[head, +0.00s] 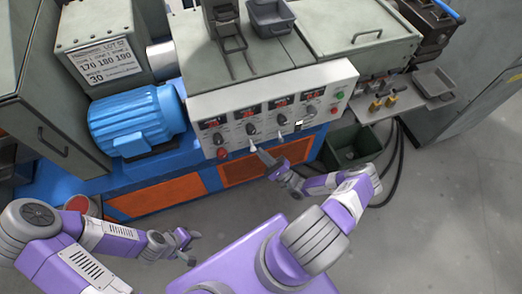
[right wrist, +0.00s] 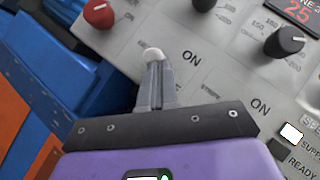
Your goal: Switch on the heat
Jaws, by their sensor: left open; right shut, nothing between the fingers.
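The pale control panel (head: 215,103) of the blue machine carries several red displays and dark knobs. Its lower edge has small pale-tipped switches; one (head: 253,148) is at my right gripper (head: 259,152), another (head: 281,134) is further right. My right gripper is shut and empty, its tips at the panel's lower left. In the right wrist view the closed fingers (right wrist: 155,75) overlap a switch with a pale rounded tip (right wrist: 153,54), beside an "ON" label (right wrist: 190,58). Contact and the switch's position cannot be told. My left gripper (head: 190,247) is open and empty, low and left of the panel.
A red knob (right wrist: 98,14) and a dark knob (right wrist: 284,42) flank the fingers. A green button (head: 339,96) is at the panel's right end. A blue motor (head: 135,118) stands left; a side shelf (head: 402,104) with brass parts is right.

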